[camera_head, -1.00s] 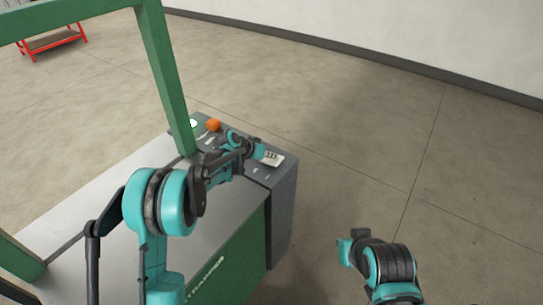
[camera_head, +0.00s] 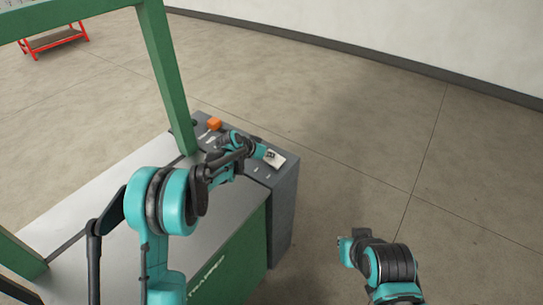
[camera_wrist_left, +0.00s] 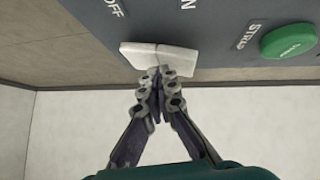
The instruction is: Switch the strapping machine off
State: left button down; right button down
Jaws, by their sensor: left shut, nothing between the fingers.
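The strapping machine (camera_head: 237,245) has a green frame and a dark grey control panel (camera_head: 284,178). A white rocker switch (camera_head: 276,160) sits near the panel's right end. In the left wrist view the rocker's two white halves (camera_wrist_left: 178,60) meet at an angle, with "OFF" printed by the left half and "ON" by the right. My left gripper (camera_wrist_left: 157,74) is shut and empty, its tips at the rocker's edge near the seam; contact is unclear. In the head view the left gripper (camera_head: 262,151) is over the panel. My right gripper (camera_head: 346,250) hangs over the floor; its fingers are unclear.
An orange button (camera_head: 214,124) stands up on the panel. A green button (camera_wrist_left: 288,40) marked "STRAP" is right of the rocker in the wrist view. A green upright (camera_head: 168,80) rises beside the panel. Floor to the right is clear.

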aim_at(272, 161)
pick_arm(q)
jog(key=r+p, duration=0.2)
jog(key=r, duration=0.1)
jog(key=r+p, duration=0.1)
jog(key=shift+s+d+r, duration=0.15)
jog(key=shift+d+r, duration=0.2)
jog(key=s+d+p+v, duration=0.1)
jog(key=p+v, duration=0.1)
jog(key=v, duration=0.7)
jog(key=shift+s, duration=0.45)
jog(key=shift+d, duration=0.1)
jog(key=s+a+r+n+y, duration=0.2)
jog(key=s+a+r, duration=0.2)
jog(key=s, duration=0.5)
jog(key=s+a+r+n+y, duration=0.1)
jog(key=s+a+r, duration=0.25)
jog(key=s, duration=0.45)
jog(key=s+a+f+n+y, duration=0.1)
jog(key=s+a+f, duration=0.1)
jog(key=s, duration=0.6)
jog(key=s+a+f+n+y, duration=0.2)
jog(key=s+a, duration=0.3)
jog(key=s, duration=0.3)
jog(key=shift+s+f+t, duration=0.2)
jog(key=shift+s+t, duration=0.1)
jog(key=shift+s, duration=0.1)
